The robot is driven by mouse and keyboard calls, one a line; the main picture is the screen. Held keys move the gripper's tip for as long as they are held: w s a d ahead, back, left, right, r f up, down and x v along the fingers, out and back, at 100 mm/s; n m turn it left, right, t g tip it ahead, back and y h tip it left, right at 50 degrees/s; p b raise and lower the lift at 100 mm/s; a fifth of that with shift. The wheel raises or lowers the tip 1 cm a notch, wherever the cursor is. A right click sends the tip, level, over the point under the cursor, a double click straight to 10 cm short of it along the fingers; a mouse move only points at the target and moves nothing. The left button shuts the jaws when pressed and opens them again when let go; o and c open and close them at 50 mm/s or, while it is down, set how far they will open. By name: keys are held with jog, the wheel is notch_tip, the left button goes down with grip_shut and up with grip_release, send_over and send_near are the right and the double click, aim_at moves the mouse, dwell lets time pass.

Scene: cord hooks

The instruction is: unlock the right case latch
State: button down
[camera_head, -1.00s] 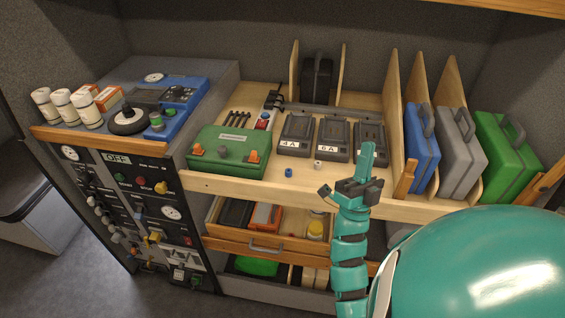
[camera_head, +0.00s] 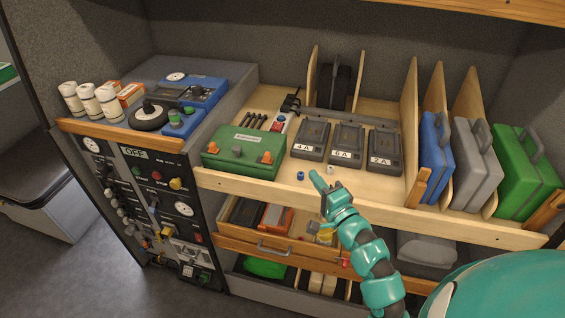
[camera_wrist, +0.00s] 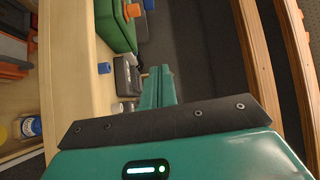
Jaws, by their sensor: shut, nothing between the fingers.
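The green case (camera_head: 240,165) lies on the wooden shelf, left of the chargers. It has an orange left latch (camera_head: 212,147), a grey handle or knob between, and an orange right latch (camera_head: 267,157). I cannot tell the latches' locked state. My gripper (camera_head: 315,177) is shut and empty, pointing up and left, just right of a small blue cap (camera_head: 301,175). It appears apart from the case, to the right of the right latch. In the wrist view my shut fingers (camera_wrist: 160,85) point towards the shelf; part of the green case (camera_wrist: 115,25) shows at the top.
Several battery chargers (camera_head: 345,145) stand behind my gripper. A small whitish cap (camera_head: 330,169) is beside it. Wooden dividers and upright blue (camera_head: 435,150), grey and green cases are at right. An open drawer (camera_head: 250,243) lies below the shelf edge. A control panel is at left.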

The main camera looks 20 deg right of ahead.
jog(key=f, duration=0.1)
jog(key=a+f+m+g, duration=0.1)
jog(key=shift+a+f, duration=0.1)
jog(key=shift+f, duration=0.2)
jog(key=shift+w, duration=0.15)
jog(key=p, duration=0.4)
send_near(267, 157)
jog(key=w+d, duration=0.4)
jog(key=w, duration=0.1)
jog(key=shift+d, duration=0.1)
jog(key=shift+w+a+p, duration=0.6)
jog(key=shift+w+a, duration=0.25)
jog(key=shift+a, duration=0.25)
jog(key=shift+w+a, duration=0.3)
jog(key=shift+a, duration=0.15)
jog(key=shift+w+a+f, duration=0.1)
jog(key=shift+f, duration=0.05)
